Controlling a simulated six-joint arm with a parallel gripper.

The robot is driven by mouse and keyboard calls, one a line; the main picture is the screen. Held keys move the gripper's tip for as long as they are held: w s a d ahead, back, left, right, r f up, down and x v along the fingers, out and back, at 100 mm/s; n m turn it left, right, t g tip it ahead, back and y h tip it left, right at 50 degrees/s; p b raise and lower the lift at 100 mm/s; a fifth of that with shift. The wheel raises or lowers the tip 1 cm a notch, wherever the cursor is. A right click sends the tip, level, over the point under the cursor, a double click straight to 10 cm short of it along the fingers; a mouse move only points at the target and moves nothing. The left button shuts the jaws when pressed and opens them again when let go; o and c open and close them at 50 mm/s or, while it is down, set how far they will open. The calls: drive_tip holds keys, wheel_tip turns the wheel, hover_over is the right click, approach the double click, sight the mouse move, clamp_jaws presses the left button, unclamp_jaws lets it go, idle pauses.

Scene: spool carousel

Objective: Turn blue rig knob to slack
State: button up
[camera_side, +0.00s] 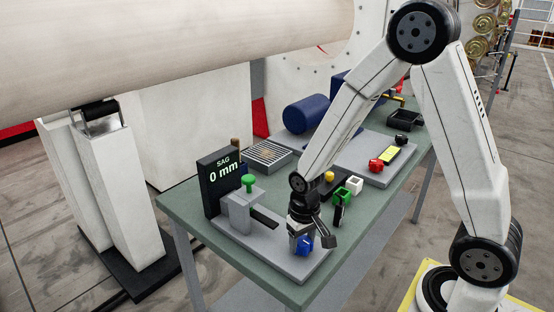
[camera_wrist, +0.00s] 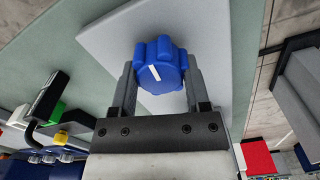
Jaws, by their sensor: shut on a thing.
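The blue knob (camera_side: 303,246) sits on a grey rig plate (camera_side: 271,246) near the front end of the green table. In the wrist view the lobed blue knob (camera_wrist: 160,66) has a white pointer line on its face and lies between my two fingers. My gripper (camera_side: 298,242) points down over the knob. In the wrist view my gripper (camera_wrist: 160,82) is shut on the knob, with a finger along each side. A dark display (camera_side: 222,180) on the rig reads "SAG 0 mm". No slack marking is readable in either view.
A green-topped post (camera_side: 249,183) stands on the same plate, left of my gripper. A grated tray (camera_side: 266,156) lies farther back. The table's front corner is clear.

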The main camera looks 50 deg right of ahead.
sight(303, 240)
drive_tip(key=shift+n, duration=0.4)
drive_tip(key=o, duration=1.3)
drive_tip(key=shift+r, duration=3.95)
drive_tip(key=shift+s+a+f+n+t, duration=0.15)
drive_tip(key=shift+s+n+t, duration=0.3)
drive_tip(key=shift+s, duration=0.35)
drive_tip(key=shift+s+a+n+t, duration=0.2)
drive_tip(key=shift+s+n+t, duration=0.2)
drive_tip(key=shift+s, duration=0.45)
drive_tip(key=shift+s+a+f+n+t, duration=0.15)
drive_tip(key=shift+s+n+t, duration=0.25)
drive_tip(key=shift+s, duration=0.4)
